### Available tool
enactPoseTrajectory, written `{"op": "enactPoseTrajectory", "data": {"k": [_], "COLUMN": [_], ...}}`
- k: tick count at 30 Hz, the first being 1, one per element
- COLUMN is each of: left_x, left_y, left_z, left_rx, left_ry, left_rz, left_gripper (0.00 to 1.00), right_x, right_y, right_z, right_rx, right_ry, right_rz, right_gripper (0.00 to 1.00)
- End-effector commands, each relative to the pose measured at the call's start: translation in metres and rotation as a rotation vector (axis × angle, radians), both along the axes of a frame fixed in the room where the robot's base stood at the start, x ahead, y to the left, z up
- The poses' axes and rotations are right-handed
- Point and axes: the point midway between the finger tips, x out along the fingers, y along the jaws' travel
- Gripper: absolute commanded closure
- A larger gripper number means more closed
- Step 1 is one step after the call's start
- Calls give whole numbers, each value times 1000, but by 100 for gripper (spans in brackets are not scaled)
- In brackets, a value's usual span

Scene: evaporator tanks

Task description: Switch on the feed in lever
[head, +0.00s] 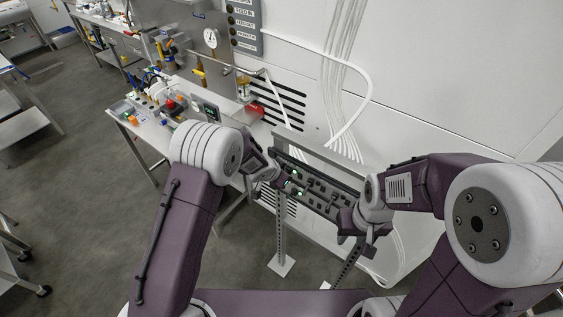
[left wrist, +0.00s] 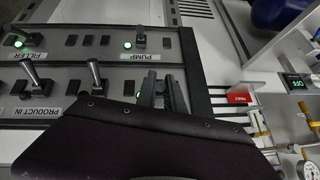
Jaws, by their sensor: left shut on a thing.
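The black control panel (head: 318,192) stands on a post frame, with small switches and lit green lamps. In the left wrist view the panel (left wrist: 195,75) carries toggle levers and the labels FILLER, PUMP and PRODUCT IN. My left gripper (head: 266,172) is at the panel's left end; its dark fingers (left wrist: 165,92) are shut on a lever, mostly hidden by the fingers and wrist. That lever's label is hidden, so I cannot read whether it is feed in. A green lamp beside it glows. My right gripper (head: 356,228) is at the panel's right end, its jaws unclear.
A steel bench (head: 150,125) with bottles and instruments stands to the left. A pressure gauge (head: 210,36) and a grey label board (head: 245,25) are on the equipment behind. White hoses (head: 340,75) run down the wall.

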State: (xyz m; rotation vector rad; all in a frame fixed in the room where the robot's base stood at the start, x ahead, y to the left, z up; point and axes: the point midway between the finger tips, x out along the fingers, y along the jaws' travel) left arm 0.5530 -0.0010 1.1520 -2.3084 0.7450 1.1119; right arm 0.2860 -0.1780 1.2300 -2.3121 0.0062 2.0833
Motion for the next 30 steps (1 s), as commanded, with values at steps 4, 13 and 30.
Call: {"op": "enactPoseTrajectory", "data": {"k": [4, 13, 30], "left_x": [1, 1, 0], "left_y": [-1, 0, 0], "left_z": [7, 2, 2], "left_rx": [15, 26, 26], "left_ry": [19, 34, 35], "left_rz": [0, 0, 0], "left_gripper": [100, 100, 66], "right_x": [0, 0, 0], "right_y": [0, 0, 0], "right_z": [24, 31, 30], "right_rx": [0, 0, 0], "right_ry": [0, 0, 0], "right_rz": [0, 0, 0], "right_gripper": [64, 64, 64]}}
